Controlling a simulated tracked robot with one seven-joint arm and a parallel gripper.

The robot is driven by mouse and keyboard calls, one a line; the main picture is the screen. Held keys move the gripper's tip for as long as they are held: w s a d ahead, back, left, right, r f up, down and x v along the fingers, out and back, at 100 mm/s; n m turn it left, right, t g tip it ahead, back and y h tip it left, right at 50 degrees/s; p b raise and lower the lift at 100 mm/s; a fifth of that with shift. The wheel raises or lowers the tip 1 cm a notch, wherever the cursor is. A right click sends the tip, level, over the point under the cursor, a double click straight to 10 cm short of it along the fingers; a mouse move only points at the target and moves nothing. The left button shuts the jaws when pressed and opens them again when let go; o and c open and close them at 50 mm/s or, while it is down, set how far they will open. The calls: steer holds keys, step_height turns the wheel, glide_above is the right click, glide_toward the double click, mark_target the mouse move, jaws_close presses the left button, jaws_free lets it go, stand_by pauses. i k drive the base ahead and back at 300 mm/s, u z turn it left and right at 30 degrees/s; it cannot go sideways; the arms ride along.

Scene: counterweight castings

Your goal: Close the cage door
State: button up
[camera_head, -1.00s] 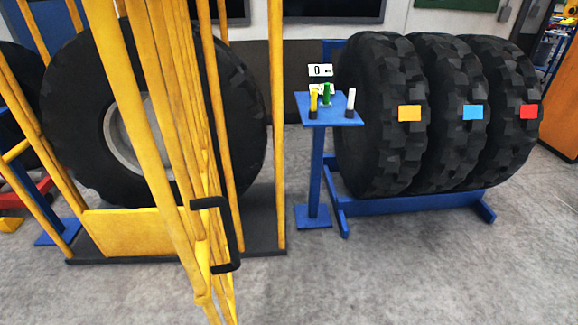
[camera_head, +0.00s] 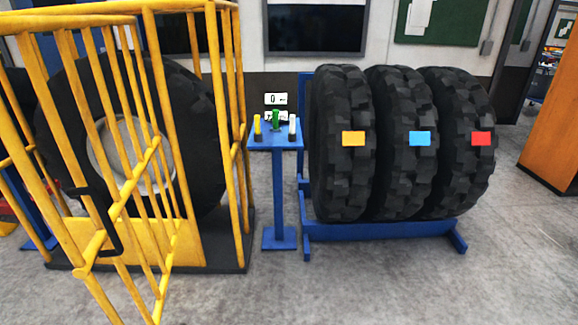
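The yellow barred cage (camera_head: 213,120) stands at the left with a large black tyre (camera_head: 190,105) on a grey rim inside it. The cage door (camera_head: 122,205) is a yellow barred panel that stands open, swung out toward me and seen at a slant. Its black handle (camera_head: 112,243) is on the left, near the door's rail. Door bars and cage bars overlap in the picture, so the exact opening angle is hard to tell. My gripper is not in view, and nothing of mine touches the door.
A blue stand (camera_head: 278,185) with yellow, green and white marker-like pieces is right of the cage. A blue rack (camera_head: 390,230) holds three black tyres with yellow, blue and red labels. An orange cabinet (camera_head: 553,140) is at far right. The front grey floor (camera_head: 370,290) is clear.

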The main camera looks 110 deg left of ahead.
mark_target(20, 26)
steer(key=z, duration=0.15)
steer(key=i, duration=0.75)
steer(key=u, duration=2)
steer(key=i, duration=0.25)
steer(key=u, duration=2.75)
steer(key=k, duration=0.55)
steer(key=u, duration=0.35)
steer(key=i, duration=1.1)
steer(key=u, duration=0.1)
